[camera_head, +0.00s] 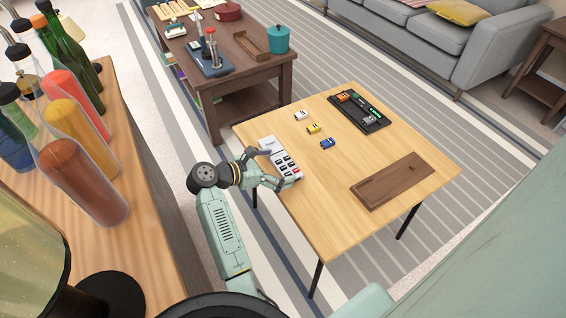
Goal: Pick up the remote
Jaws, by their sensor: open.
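The remote (284,160) looks like a pale, flat device with dark and red buttons. It lies near the left edge of the light wooden table (325,215). My gripper (277,168) is open at that edge, with its fingers spread close to the remote's near side. One finger is toward the remote's upper end and the other by its lower end. I cannot tell whether they touch it. The gripper hides part of the remote's left side.
Toy cars, white (301,115), yellow (313,129) and blue (327,143), stand beyond the remote. A black tray (373,127) and a brown wooden tray (390,181) lie farther right. Bottles (82,180) crowd the counter at left. Bare tabletop lies right of the remote.

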